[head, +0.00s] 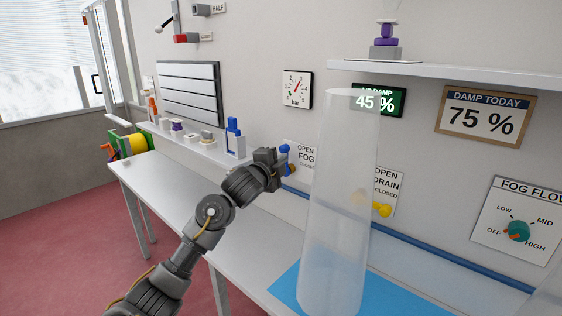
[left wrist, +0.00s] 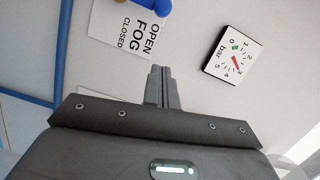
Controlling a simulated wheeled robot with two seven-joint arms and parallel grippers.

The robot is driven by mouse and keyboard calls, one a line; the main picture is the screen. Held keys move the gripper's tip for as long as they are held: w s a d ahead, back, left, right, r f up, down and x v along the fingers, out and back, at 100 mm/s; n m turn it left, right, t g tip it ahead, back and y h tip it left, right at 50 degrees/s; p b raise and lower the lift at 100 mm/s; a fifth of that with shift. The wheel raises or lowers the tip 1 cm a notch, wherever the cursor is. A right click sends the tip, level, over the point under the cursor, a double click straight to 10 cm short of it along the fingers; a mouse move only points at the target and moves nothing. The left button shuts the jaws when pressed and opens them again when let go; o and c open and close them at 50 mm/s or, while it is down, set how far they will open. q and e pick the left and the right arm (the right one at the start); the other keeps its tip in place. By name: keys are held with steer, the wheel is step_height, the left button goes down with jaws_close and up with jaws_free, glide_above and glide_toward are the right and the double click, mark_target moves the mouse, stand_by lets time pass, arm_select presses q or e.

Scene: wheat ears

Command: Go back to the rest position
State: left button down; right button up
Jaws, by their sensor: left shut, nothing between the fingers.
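My left gripper (head: 276,158) is beside the blue fog valve handle (head: 285,149) on the wall, at the "OPEN FOG / CLOSED" sign (head: 305,153). In the left wrist view the fingers (left wrist: 162,72) are shut together with nothing between them. The blue handle (left wrist: 152,6) shows at the top edge there, apart from the fingertips. The fog sign (left wrist: 128,32) is left of the fingers. My right gripper is not in view.
A tall translucent cylinder (head: 338,220) stands on a blue mat (head: 285,287) right of my arm. A yellow drain valve (head: 381,210), a pressure gauge (head: 297,89) and a shelf (head: 450,72) are on the wall. A narrow ledge (head: 185,141) holds small items. The left table top (head: 160,185) is clear.

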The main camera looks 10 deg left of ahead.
arm_select(q)
steer(key=s+a+f+n+g+y, duration=0.1)
steer(key=s+f+n+g, duration=0.15)
steer(key=s+f, duration=0.5)
steer(key=s+f+n+g+y, duration=0.1)
steer(key=s+f+n, duration=0.25)
steer(key=f, duration=0.75)
steer(key=s+a+f+n+g, duration=0.1)
steer(key=s+f+n+g, duration=0.1)
steer(key=s+f, duration=0.6)
steer(key=s+a+f+n+g+y, duration=0.1)
steer(key=s+f+n+g, duration=0.3)
steer(key=s, duration=0.7)
steer(key=s+a+f+n+g, duration=0.15)
steer(key=s+f, duration=0.35)
steer(key=s, duration=0.7)
steer(key=s+a+f+n+g+y, duration=0.1)
steer(key=s+a+f+n+g, duration=0.3)
steer(key=s, duration=0.7)
step_height(320, 180, down, 25)
steer(key=d+m, duration=0.1)
steer(key=d, duration=0.2)
steer(key=s+a+f, duration=0.1)
steer(key=s+f, duration=0.7)
steer(key=f, duration=0.1)
steer(key=s+a+f+g, duration=0.1)
steer(key=s+a+f, duration=0.1)
steer(key=s+f, duration=0.7)
steer(key=shift+a, duration=0.25)
